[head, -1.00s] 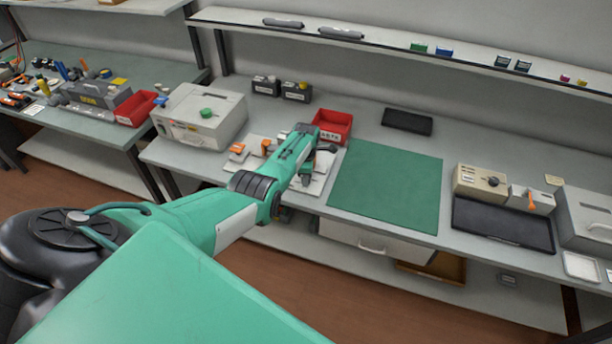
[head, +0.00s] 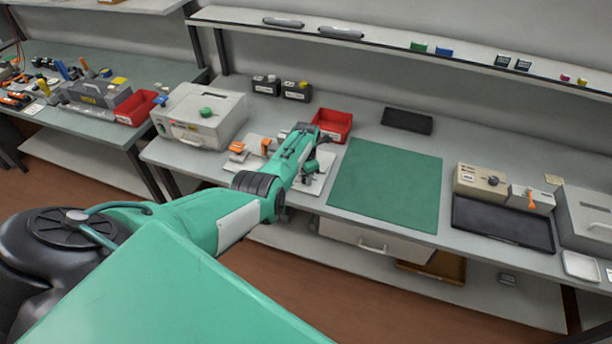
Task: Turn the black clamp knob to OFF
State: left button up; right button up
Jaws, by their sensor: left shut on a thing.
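My left arm reaches across to the bench. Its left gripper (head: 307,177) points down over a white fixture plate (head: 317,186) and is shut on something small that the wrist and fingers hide. The black clamp knob cannot be made out; the fingers and wrist cover that part of the plate. Any OFF mark is too small or hidden to read. My right gripper is not in view.
Orange handles (head: 237,147) stand left of the wrist. A red bin (head: 333,122) is close behind it. A grey box with a green knob (head: 203,118) stands left. The green mat (head: 388,187) to the right is clear.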

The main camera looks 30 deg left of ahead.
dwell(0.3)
pick_arm(q)
jog(key=o, duration=1)
jog(key=shift+c, duration=0.2)
jog(key=shift+r, duration=0.55)
notch_tip(320, 180, up, 13)
jog(key=shift+b, duration=0.35)
jog(key=shift+f, duration=0.15)
